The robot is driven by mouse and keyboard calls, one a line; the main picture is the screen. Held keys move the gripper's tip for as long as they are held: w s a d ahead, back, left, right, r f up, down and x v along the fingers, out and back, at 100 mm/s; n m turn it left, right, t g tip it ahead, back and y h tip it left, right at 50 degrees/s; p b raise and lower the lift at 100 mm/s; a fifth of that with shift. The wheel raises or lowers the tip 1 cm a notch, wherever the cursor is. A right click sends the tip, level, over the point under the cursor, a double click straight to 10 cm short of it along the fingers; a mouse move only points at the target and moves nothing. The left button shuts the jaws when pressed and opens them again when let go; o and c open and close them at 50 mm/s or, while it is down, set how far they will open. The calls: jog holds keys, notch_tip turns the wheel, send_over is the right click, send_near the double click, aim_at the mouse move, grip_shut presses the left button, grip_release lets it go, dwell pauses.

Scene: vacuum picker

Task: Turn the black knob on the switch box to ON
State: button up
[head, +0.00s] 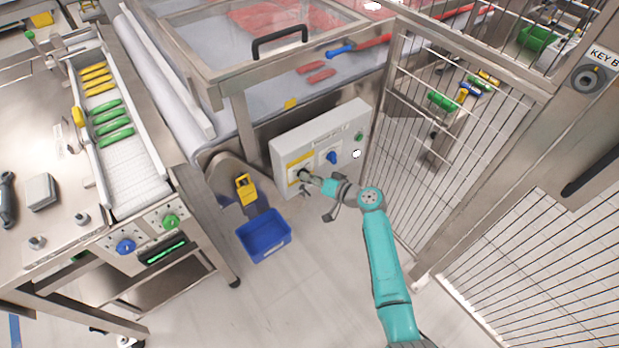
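The grey switch box (343,126) is fixed upright below the conveyor, in the middle of the head view. On its left part is a yellow plate (293,166) with the black knob, which is mostly hidden by my gripper (305,178). A blue knob (331,157), a green button (359,136) and a white button (356,153) sit further right on the box. My teal arm reaches in from the lower right and my gripper's fingertips are at the black knob. Whether the fingers are closed on it is too small to tell. The knob's setting cannot be read.
A blue bin (264,236) stands on the floor left of the box, below a yellow device (246,189). A wire fence panel (450,130) stands close on the right. A metal workbench (60,150) is at the left. The floor in front of the box is clear.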

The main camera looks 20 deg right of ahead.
jog(key=shift+o, duration=0.7)
jog(key=v, duration=1.2)
jog(key=shift+a+f, duration=0.1)
jog(key=shift+a, duration=0.05)
